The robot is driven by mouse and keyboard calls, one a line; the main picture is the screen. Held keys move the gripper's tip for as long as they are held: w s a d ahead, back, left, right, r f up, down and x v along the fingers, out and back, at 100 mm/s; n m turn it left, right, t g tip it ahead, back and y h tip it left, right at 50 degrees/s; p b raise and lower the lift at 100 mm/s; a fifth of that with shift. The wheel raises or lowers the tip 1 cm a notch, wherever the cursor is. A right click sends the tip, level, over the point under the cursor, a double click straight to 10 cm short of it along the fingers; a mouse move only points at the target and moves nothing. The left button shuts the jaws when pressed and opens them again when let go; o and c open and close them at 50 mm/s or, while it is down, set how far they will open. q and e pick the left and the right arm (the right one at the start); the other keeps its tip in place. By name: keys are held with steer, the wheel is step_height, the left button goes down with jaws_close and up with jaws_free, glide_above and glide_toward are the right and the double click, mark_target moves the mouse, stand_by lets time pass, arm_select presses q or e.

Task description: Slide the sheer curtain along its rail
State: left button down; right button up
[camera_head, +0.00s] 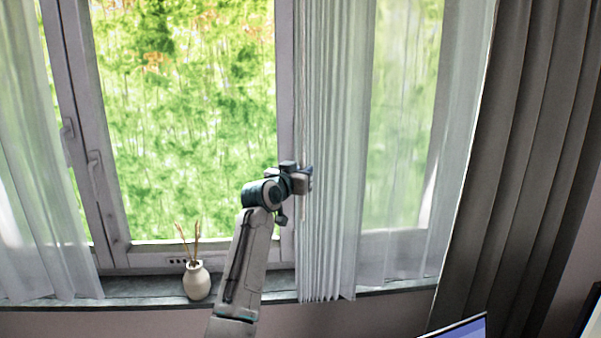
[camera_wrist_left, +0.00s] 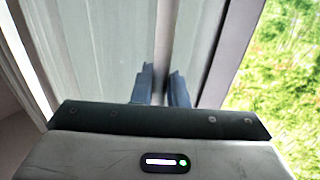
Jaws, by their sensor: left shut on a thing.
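The right sheer curtain (camera_head: 335,120) hangs in front of the right part of the window, its left edge bunched in narrow folds. My left gripper (camera_head: 308,180) is at this left edge, about halfway up the visible cloth, and is shut on it. In the left wrist view the two blue fingers (camera_wrist_left: 163,88) meet the edge of the sheer curtain (camera_wrist_left: 95,50). The pinched cloth between them is hard to make out. Another sheer curtain (camera_head: 40,170) hangs at the far left. The rail is out of view. My right gripper is not in view.
A white vase (camera_head: 196,281) with dry stems stands on the windowsill (camera_head: 135,290), left of my left arm. A dark grey curtain (camera_head: 520,150) hangs at the right. A screen (camera_head: 465,328) shows at the lower right. The window between the sheers is uncovered.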

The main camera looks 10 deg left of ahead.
arm_select(q)
steer(key=c, duration=1.7)
jaws_free()
steer(key=shift+o, duration=0.9)
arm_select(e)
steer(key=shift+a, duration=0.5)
arm_select(q)
steer(key=b+v, duration=0.4)
steer(key=v, duration=0.7)
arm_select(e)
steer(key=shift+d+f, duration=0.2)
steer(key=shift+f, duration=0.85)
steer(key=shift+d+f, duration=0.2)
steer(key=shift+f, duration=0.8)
